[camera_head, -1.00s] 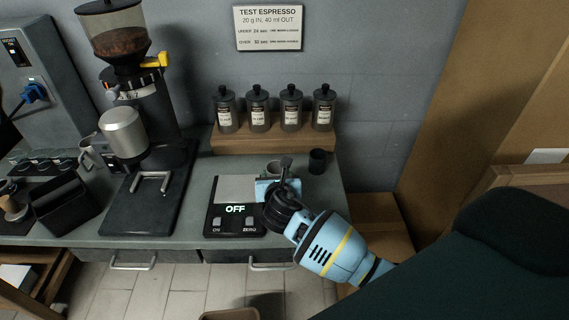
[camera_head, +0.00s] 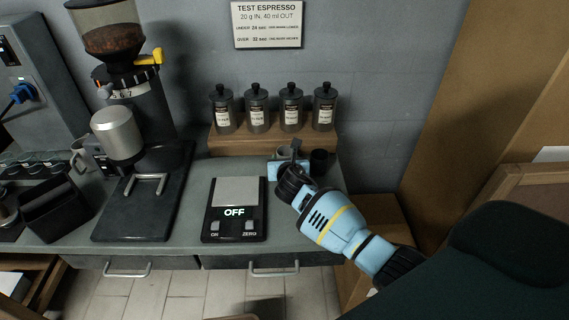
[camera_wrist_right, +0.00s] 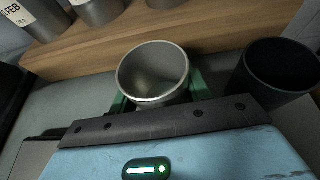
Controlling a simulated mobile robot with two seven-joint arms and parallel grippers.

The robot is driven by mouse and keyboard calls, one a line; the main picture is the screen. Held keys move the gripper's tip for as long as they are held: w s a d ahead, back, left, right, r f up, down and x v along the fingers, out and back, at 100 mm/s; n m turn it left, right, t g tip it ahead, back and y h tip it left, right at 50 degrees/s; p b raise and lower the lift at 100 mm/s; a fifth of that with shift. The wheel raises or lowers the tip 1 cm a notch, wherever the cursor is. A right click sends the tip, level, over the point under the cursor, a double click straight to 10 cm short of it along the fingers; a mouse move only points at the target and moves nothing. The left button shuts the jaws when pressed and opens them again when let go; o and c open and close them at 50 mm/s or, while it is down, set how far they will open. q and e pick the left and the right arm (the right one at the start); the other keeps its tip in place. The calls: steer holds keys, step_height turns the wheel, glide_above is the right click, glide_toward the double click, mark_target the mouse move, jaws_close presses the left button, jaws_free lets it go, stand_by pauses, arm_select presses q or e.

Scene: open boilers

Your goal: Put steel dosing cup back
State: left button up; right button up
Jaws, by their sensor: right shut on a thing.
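The steel dosing cup (camera_wrist_right: 153,75) is a small, open, empty-looking metal cup. In the right wrist view it stands between the green fingers of my right gripper (camera_wrist_right: 158,98), which is shut on it. In the head view the cup (camera_head: 283,152) is partly hidden behind my right gripper (camera_head: 284,158). The gripper is at the back right of the counter, right of the scale and just left of a black cup (camera_head: 320,161). I cannot tell whether the steel cup touches the counter. My left gripper is out of view.
The black cup also shows close by in the right wrist view (camera_wrist_right: 272,75). Several labelled canisters (camera_head: 257,112) stand on a wooden shelf (camera_head: 270,142) behind. The scale (camera_head: 236,222) has an empty plate. A grinder with a larger metal cup (camera_head: 117,134) stands left.

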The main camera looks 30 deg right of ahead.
steer(key=shift+f, duration=0.85)
steer(key=shift+r, duration=0.15)
steer(key=o, duration=0.5)
steer(key=shift+f, duration=0.2)
steer(key=o, duration=0.5)
